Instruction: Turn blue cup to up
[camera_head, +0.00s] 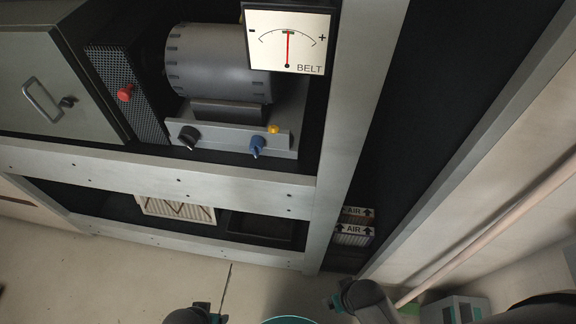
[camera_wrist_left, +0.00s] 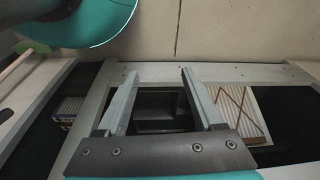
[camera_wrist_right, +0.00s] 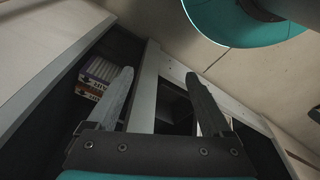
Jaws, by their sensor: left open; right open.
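No blue cup shows. The blue knob's body points roughly upright. My left gripper (camera_wrist_left: 158,74) is open and empty, its fingers spread in the left wrist view. My right gripper (camera_wrist_right: 160,76) is open and empty in the right wrist view. Both arms are low at the bottom of the head view, well apart from the blue knob.
A BELT gauge (camera_head: 288,38) hangs above right of the knob. A red button (camera_head: 125,93) is on the mesh panel to the left. The rack's cross rail (camera_head: 180,181) and upright post (camera_head: 352,110) frame the bay. Floor (camera_head: 120,274) is clear in front.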

